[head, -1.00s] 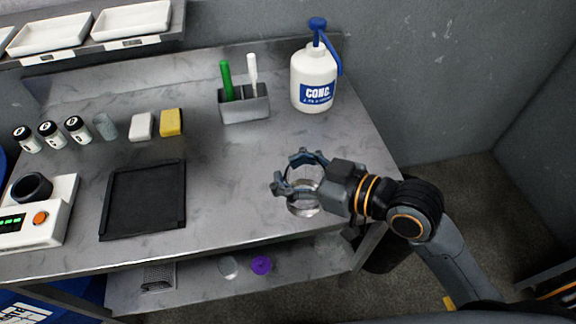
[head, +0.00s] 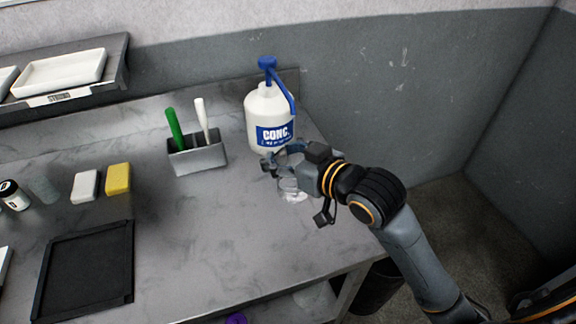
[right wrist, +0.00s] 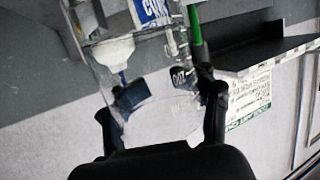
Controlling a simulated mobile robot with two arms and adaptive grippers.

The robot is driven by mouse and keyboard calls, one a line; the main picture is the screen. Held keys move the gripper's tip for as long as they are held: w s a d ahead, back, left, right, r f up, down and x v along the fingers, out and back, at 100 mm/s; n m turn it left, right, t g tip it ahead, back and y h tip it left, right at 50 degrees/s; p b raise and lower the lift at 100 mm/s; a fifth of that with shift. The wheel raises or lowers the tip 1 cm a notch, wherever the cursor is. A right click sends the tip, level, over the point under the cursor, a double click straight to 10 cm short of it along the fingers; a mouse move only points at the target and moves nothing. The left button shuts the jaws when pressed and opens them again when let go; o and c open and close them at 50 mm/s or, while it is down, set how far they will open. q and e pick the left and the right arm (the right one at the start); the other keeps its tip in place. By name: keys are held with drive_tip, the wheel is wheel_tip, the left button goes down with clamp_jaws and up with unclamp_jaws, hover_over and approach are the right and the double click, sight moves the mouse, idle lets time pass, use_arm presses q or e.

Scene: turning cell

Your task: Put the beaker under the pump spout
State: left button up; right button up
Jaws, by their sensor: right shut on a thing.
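The clear glass beaker (head: 291,188) is in front of the white pump bottle (head: 268,118), a little to its right. My right gripper (head: 280,168) is shut around the beaker's side; I cannot tell whether its base touches the bench. In the right wrist view the transparent beaker (right wrist: 160,115) fills the space between the two dark fingers. The bottle has a blue pump head (head: 267,63) and a blue spout tube (head: 283,88) slanting down its right side. The spout's lower end and its line over the beaker are hard to judge. My left gripper is out of view.
A grey holder (head: 198,157) with a green and a white pen stands left of the bottle. A yellow block (head: 118,178), a white block (head: 85,186) and a black mat (head: 88,268) lie further left. The bench (head: 215,235) is clear in the middle.

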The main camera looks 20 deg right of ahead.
drive_tip(key=shift+w+d+f+p, duration=0.2)
drive_tip(key=shift+w+d+f, duration=0.35)
drive_tip(key=shift+w+f, duration=1.3)
drive_tip(key=shift+w+d+f+p, duration=0.25)
drive_tip(key=shift+w+d+f, duration=0.3)
drive_tip(key=shift+w+f, duration=1.3)
drive_tip(key=shift+w+d+f+p, duration=0.2)
drive_tip(key=shift+w+d+f, duration=0.35)
drive_tip(key=shift+w+f, duration=1.3)
drive_tip(key=shift+s+f, duration=0.3)
drive_tip(key=shift+f, duration=0.05)
drive_tip(key=o, duration=1.5)
drive_tip(key=b+v, duration=0.1)
drive_tip(key=v, duration=1.1)
drive_tip(key=shift+r, duration=0.15)
